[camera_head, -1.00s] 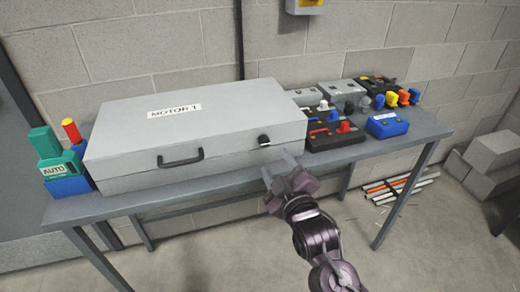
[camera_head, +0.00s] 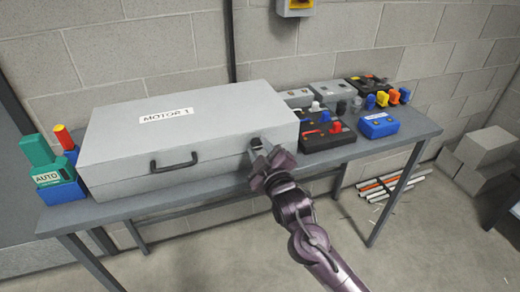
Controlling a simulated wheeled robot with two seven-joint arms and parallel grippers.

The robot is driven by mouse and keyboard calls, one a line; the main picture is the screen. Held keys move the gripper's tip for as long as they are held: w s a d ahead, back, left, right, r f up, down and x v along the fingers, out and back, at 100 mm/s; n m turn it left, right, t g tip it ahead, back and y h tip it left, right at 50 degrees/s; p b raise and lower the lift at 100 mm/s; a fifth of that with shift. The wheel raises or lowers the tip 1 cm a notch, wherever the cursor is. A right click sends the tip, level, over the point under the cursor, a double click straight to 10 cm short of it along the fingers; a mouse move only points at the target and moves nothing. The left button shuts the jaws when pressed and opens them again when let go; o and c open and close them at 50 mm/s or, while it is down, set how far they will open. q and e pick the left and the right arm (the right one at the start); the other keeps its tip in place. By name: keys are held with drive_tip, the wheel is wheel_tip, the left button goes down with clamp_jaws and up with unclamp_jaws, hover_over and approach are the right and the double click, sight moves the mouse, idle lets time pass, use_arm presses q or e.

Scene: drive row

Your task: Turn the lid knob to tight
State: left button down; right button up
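The large grey box labelled MOTOR 1 (camera_head: 215,112) lies on the table with its lid down and a black handle (camera_head: 174,161) on its front. The small dark lid knob (camera_head: 256,142) sits on the front face, right of the handle. My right gripper (camera_head: 262,153) is at the knob, with its fingers pointing at the box front. The fingers appear apart, one on either side of the knob; whether they touch it I cannot tell. The knob is partly hidden by the fingers. My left gripper is not in view.
The grey table (camera_head: 225,188) holds a green AUTO unit (camera_head: 47,172) at the left. At the right are black boxes with coloured knobs (camera_head: 327,138) and a blue box (camera_head: 378,125). Pipes (camera_head: 392,186) and grey blocks (camera_head: 484,150) lie on the floor. A block wall stands behind.

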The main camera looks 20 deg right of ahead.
drive_tip(key=c, duration=0.6)
drive_tip(key=m+p, duration=0.1)
drive_tip(key=m, duration=0.2)
drive_tip(key=shift+r+p, duration=0.15)
drive_tip(key=shift+p, duration=0.25)
drive_tip(key=m+p, duration=0.1)
drive_tip(key=m, duration=0.2)
drive_tip(key=shift+m+p, duration=0.3)
drive_tip(key=m+p, duration=0.2)
drive_tip(key=m, duration=0.3)
drive_tip(key=m+p, duration=0.1)
drive_tip(key=m, duration=0.4)
drive_tip(key=shift+m+p, duration=0.35)
drive_tip(key=shift+m, duration=0.05)
